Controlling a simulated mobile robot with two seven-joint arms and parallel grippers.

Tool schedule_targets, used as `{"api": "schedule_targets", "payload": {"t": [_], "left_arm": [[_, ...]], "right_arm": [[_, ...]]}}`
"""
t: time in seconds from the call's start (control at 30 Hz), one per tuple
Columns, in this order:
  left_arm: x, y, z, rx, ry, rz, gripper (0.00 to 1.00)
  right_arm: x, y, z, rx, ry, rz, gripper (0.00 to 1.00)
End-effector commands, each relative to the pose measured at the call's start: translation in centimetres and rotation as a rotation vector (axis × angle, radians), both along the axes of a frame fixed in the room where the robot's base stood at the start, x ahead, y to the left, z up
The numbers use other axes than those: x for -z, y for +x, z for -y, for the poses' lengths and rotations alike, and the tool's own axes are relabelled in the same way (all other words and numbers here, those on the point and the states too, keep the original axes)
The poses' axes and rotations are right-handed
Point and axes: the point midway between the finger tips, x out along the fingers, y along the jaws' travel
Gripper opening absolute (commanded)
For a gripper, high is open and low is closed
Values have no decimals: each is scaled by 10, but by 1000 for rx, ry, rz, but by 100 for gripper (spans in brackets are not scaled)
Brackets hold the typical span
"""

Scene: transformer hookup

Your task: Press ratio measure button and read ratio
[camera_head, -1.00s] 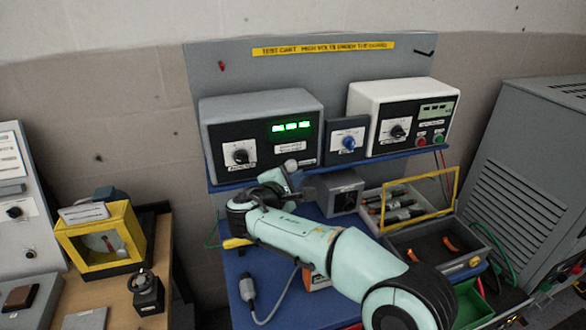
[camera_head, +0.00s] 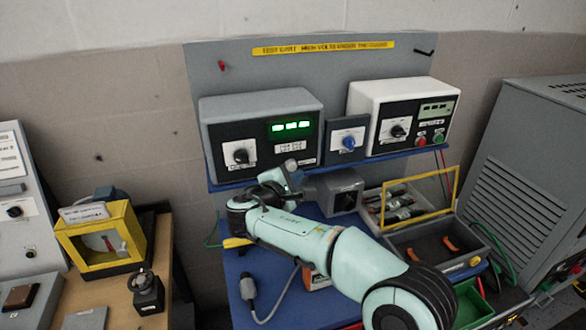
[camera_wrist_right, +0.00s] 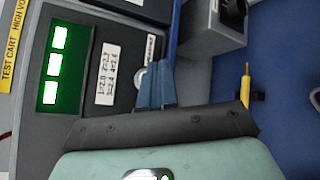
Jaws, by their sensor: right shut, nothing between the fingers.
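The grey meter box (camera_head: 262,100) with a lit green three-digit display (camera_head: 291,127) and a black dial (camera_head: 240,156) stands on the cart's blue shelf. My right gripper (camera_head: 291,164) is in front of the lower right of its panel. In the right wrist view, the gripper's blue fingers (camera_wrist_right: 156,84) are shut and empty, with tips at the panel beside a white label (camera_wrist_right: 106,74). A small pale round button (camera_wrist_right: 139,78) shows partly beside the fingertips; I cannot tell whether they touch it. The digits are too blurred to read. My left gripper is not in view.
A blue-knob switch box (camera_head: 347,140) and a white meter (camera_head: 403,90) with red and green buttons stand to the right on the shelf. Below are a grey block (camera_head: 343,198) and an open tool case (camera_head: 470,262). A yellow-framed box (camera_head: 100,240) sits on the left table.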

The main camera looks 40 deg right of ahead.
Motion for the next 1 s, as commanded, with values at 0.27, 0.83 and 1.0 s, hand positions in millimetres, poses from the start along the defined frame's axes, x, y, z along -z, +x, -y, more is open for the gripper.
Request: {"api": "schedule_targets", "payload": {"t": [0.27, 0.83, 1.0], "left_arm": [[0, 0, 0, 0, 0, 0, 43], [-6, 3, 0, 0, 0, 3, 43], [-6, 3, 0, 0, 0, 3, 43]], "right_arm": [[0, 0, 0, 0, 0, 0, 0], [-1, 8, 2, 0, 0, 0, 0], [0, 9, 3, 0, 0, 0, 0]]}}
